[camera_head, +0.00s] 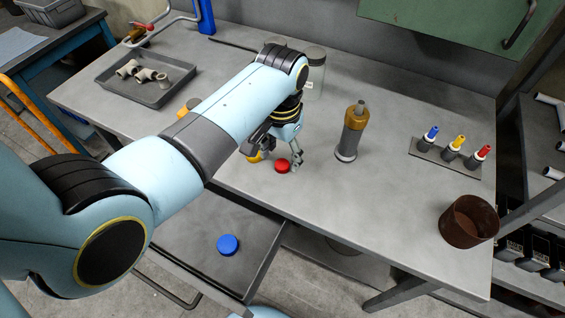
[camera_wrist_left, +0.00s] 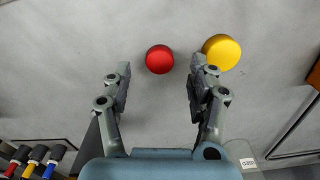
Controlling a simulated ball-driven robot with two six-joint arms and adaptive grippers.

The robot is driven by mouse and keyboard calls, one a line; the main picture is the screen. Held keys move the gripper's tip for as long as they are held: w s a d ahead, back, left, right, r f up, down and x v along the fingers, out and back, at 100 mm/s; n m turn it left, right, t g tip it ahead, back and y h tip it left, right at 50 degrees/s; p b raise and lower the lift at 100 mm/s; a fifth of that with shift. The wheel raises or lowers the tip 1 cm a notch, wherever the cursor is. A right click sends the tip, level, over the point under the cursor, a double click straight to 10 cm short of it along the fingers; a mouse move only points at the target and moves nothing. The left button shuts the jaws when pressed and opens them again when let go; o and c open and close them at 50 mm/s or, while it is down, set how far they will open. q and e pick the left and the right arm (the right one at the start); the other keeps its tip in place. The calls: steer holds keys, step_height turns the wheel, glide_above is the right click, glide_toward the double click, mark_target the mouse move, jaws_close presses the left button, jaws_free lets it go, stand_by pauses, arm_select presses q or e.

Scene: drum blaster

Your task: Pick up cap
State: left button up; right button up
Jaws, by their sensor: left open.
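A round red cap (camera_head: 282,166) lies on the grey table near its front edge; it also shows in the left wrist view (camera_wrist_left: 159,59). My left gripper (camera_head: 294,160) is open and points down beside the red cap. In the left wrist view the cap shows in the gap near the two fingertips, with nothing held. A yellow cap (camera_wrist_left: 222,51) lies just right of the red one in that view; in the head view it is mostly hidden behind my gripper. A blue cap (camera_head: 228,245) lies on a lower grey surface in front of the table.
A grey and amber cylinder (camera_head: 350,135) stands right of my gripper. A holder with blue, yellow and red-tipped pieces (camera_head: 447,151) and a brown pot (camera_head: 469,222) are farther right. A grey tray (camera_head: 147,90) with pipe fittings sits at the back left.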

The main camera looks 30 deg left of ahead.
mark_target(282, 166)
arm_select(q)
steer(key=shift+f, duration=1.45)
steer(key=c, duration=0.8)
steer(key=shift+c, duration=0.2)
arm_select(e)
steer(key=shift+w+f, duration=0.1)
steer(key=shift+w, duration=0.5)
arm_select(q)
steer(key=shift+r, duration=0.1)
